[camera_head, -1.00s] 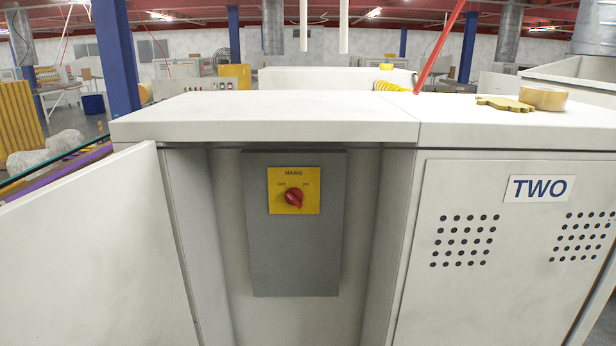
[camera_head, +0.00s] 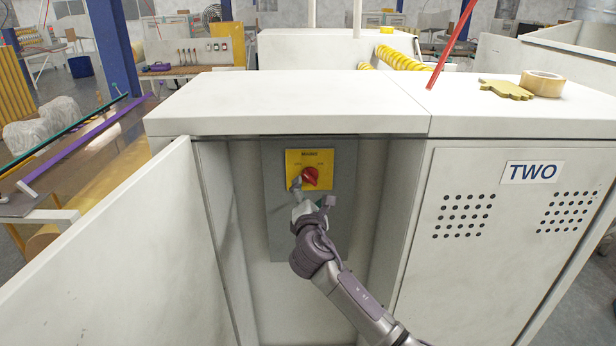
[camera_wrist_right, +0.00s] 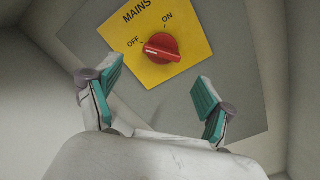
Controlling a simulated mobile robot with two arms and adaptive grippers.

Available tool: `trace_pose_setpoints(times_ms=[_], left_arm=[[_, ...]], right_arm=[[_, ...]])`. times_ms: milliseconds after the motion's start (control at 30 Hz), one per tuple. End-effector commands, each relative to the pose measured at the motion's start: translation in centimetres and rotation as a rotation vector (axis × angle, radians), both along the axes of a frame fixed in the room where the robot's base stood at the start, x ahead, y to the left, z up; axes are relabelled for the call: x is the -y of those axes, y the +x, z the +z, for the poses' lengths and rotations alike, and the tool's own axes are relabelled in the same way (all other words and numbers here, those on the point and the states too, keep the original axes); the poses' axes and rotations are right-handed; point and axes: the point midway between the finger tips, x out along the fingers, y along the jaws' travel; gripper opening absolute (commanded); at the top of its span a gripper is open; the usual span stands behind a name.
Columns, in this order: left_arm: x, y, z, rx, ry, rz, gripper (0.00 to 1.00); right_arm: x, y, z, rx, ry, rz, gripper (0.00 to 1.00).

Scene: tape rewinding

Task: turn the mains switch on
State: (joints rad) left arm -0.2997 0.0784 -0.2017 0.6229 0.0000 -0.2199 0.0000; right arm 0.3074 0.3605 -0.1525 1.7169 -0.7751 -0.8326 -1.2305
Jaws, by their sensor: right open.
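The mains switch is a red rotary knob (camera_head: 310,176) on a yellow plate (camera_head: 293,156), fixed to a grey panel inside the open cabinet. In the right wrist view the knob (camera_wrist_right: 161,48) has its marked end toward OFF, with ON at the upper right of the plate (camera_wrist_right: 190,22). My right gripper (camera_head: 312,194) is open and empty just in front of and below the knob. In the right wrist view its teal-padded fingers (camera_wrist_right: 158,92) are spread apart, with the knob beyond them and not touched. My left gripper is not in view.
The cabinet door (camera_head: 130,255) stands open on the left. The closed door marked TWO (camera_head: 480,270) is on the right. A tape roll (camera_head: 542,84) and a yellow flat piece (camera_head: 506,90) lie on the cabinet top (camera_head: 290,104). The recess walls flank my right gripper.

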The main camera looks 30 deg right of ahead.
Motion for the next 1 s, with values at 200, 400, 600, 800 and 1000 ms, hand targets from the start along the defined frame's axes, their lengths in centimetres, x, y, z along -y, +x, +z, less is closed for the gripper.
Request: trace_pose_setpoints(times_ms=[200,400,600,800,1000], left_arm=[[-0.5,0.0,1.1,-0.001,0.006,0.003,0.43],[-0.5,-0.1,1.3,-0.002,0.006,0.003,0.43],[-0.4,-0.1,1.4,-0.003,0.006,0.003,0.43],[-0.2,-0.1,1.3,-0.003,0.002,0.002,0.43],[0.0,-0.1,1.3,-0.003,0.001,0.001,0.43]], right_arm=[[2.3,3.6,0.2,-0.001,0.002,-0.001,0.81],[3.3,5.3,0.0,0.000,0.001,-0.001,0.81],[3.5,5.6,-0.1,0.000,0.001,0.001,0.81],[3.4,5.6,-0.1,0.000,0.002,0.001,0.75],[3.4,5.6,-0.1,0.000,0.002,0.000,0.41]])
